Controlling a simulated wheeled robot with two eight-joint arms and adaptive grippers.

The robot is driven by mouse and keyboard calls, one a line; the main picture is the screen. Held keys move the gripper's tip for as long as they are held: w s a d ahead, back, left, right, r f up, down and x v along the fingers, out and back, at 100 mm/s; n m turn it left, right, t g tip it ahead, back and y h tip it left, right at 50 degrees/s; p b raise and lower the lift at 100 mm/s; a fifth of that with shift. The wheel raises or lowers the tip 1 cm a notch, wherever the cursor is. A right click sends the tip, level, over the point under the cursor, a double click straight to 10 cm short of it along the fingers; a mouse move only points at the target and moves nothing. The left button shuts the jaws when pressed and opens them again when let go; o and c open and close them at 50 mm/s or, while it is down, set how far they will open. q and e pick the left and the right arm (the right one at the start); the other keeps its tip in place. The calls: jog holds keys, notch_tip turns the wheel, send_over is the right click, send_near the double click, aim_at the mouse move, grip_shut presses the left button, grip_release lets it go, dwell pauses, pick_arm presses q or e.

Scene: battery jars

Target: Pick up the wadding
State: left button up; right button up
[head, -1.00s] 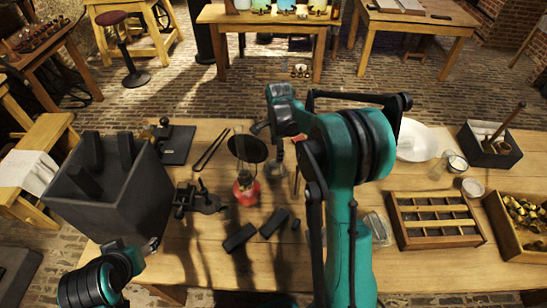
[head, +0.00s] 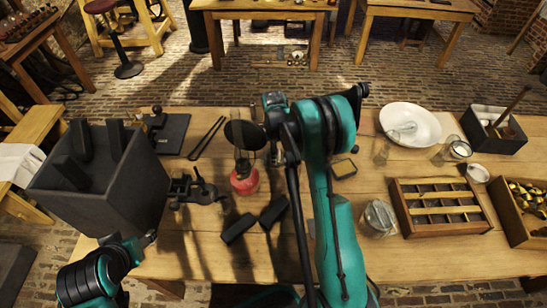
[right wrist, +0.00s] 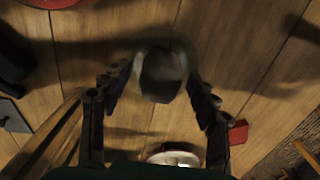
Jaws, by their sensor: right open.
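My right gripper (right wrist: 158,98) is open in the right wrist view, its two dark fingers spread over the wooden table. Between and beyond the fingers is a blurred round thing (right wrist: 163,74) with a pale rim and a dark middle; I cannot tell whether it is the wadding. A white thing (right wrist: 172,158) lies at the bottom of that view, partly cut off by my gripper. In the head view my right arm hides the right gripper and what is under it. My left gripper (head: 147,239) is by the dark box, its jaws too small to read.
A red-based lamp (head: 244,180) stands left of my right arm. A small box (head: 343,168), a glass jar (head: 378,217), a white bowl (head: 425,124) and a compartment tray (head: 406,222) are to its right. A big dark box (head: 100,208) stands at the left.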

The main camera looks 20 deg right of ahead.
jog(key=shift+w+f, duration=0.1)
jog(key=shift+f, duration=0.35)
jog(key=shift+r, duration=0.1)
jog(key=c, duration=1)
notch_tip(320, 180, up, 10)
jog(key=p, duration=0.3)
jog(key=shift+o, duration=0.2)
jog(key=shift+c, duration=0.8)
